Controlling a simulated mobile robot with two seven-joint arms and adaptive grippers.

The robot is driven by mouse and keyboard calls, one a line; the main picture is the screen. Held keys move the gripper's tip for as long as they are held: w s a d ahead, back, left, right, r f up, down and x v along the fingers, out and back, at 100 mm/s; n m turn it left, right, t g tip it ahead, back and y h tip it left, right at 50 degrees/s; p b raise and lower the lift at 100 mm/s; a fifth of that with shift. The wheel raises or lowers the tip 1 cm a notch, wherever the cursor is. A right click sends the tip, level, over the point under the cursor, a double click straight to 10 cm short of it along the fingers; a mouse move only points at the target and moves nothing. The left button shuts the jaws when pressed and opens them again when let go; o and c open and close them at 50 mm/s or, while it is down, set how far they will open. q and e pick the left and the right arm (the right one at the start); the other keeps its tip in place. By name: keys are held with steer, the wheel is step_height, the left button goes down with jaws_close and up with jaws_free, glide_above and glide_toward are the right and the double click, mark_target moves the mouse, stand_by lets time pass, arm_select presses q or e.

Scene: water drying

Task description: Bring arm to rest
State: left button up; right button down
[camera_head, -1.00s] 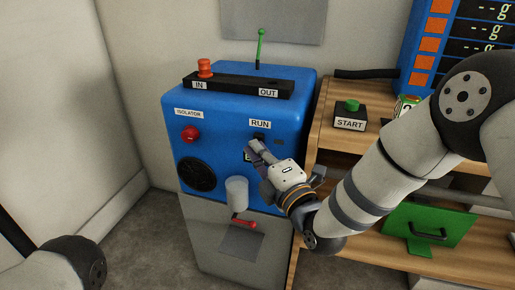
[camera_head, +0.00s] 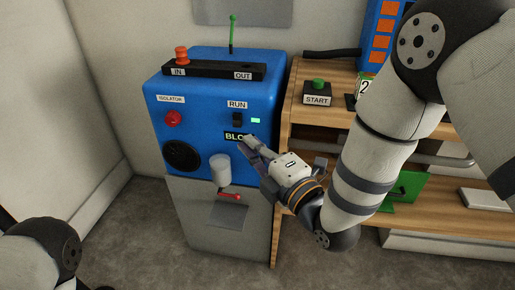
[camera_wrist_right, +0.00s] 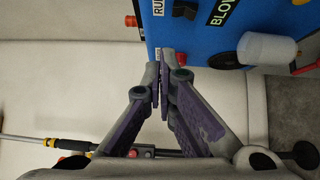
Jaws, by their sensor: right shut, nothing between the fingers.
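My right gripper (camera_head: 247,143) is shut and empty, just in front of the blue machine (camera_head: 205,120), at the right end of the BLOW display (camera_head: 234,136), whose last letter it covers. The RUN switch (camera_head: 237,119) is above the fingertips and apart from them. A small green light (camera_head: 255,120) shines beside the switch. The right wrist view shows the two fingertips (camera_wrist_right: 160,85) together with nothing between them, and the blue machine (camera_wrist_right: 195,45) beyond. My left arm shows at the lower left; its gripper is out of view.
A white cylindrical cup (camera_head: 220,170) and a red lever (camera_head: 229,195) are on the machine's front, left of my right gripper. A wooden bench (camera_head: 310,115) with a START button box (camera_head: 317,95) stands to the right. The floor (camera_head: 140,240) at lower left is clear.

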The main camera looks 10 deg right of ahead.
arm_select(q)
steer(key=shift+r, duration=0.1)
arm_select(e)
steer(key=shift+v, duration=1.05)
steer(key=shift+a+r, duration=0.1)
steer(key=shift+r, duration=0.1)
steer(key=s+d+f+m+g+h+p, duration=0.35)
steer(key=s+f+m, duration=0.25)
steer(key=s+f, duration=0.25)
steer(key=s+d+f+m+g+h+p, duration=0.2)
steer(key=s+d+f+m+g, duration=0.35)
steer(key=s+f, duration=0.3)
arm_select(q)
steer(key=w+r+t+p, duration=0.3)
steer(key=w+r+p, duration=0.1)
steer(key=w+r, duration=0.4)
steer(key=shift+v, duration=1.1)
arm_select(e)
steer(key=s+d+m+g+h, duration=0.1)
steer(key=s+d+m+g, duration=0.1)
steer(key=s, duration=0.8)
steer(key=s+d+m+g+h, duration=0.1)
steer(key=s+d+m+g, duration=0.2)
steer(key=s+m, duration=0.3)
steer(key=s+d+m+g+h, duration=0.1)
steer(key=s+m+g, duration=0.4)
steer(key=s, duration=0.9)
steer(key=shift+s+d+f, duration=0.15)
steer(key=shift+d+f, duration=0.05)
steer(key=shift+d, duration=0.6)
